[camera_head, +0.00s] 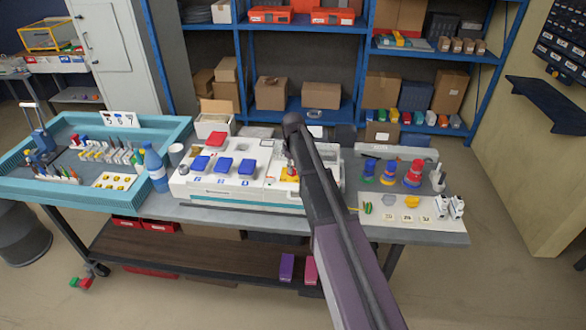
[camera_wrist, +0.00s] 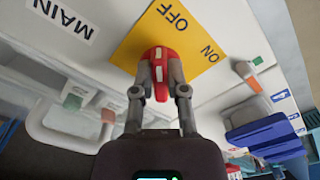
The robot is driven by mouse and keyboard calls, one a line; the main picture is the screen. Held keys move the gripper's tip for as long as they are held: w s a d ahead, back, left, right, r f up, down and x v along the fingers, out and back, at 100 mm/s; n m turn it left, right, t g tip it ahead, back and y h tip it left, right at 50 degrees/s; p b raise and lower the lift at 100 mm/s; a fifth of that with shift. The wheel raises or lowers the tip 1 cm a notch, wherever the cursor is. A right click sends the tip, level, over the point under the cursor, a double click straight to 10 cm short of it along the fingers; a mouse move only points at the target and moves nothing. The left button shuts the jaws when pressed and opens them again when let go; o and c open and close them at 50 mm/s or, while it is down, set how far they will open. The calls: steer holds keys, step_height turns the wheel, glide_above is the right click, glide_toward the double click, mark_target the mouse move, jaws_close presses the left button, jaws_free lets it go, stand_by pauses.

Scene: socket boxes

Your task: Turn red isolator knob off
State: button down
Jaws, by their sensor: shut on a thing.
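The red isolator knob (camera_wrist: 160,62) sits on a yellow plate (camera_wrist: 128,55) marked OFF and ON. In the wrist view its white stripe runs roughly up and down the picture; OFF is above it and a little right, ON is to its right. My gripper (camera_wrist: 160,82) is shut on the knob, one finger on each side. In the head view the yellow plate (camera_head: 288,178) shows on the white panel (camera_head: 240,192), with my gripper (camera_head: 290,168) over it. The knob is mostly hidden there by my arm.
Blue socket covers (camera_head: 247,167) stand left of the plate. A blue bottle (camera_head: 155,168) and a teal tray (camera_head: 180,130) are further left. Blue and red plugs (camera_head: 413,172) stand to the right. The wrist view also shows a MAIN label (camera_wrist: 64,18) and a clear cover (camera_wrist: 75,130).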

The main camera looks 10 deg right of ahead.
stand_by(0.4)
steer(key=c, duration=0.7)
jaws_free()
steer(key=shift+o, duration=0.2)
steer(key=shift+m, duration=0.4)
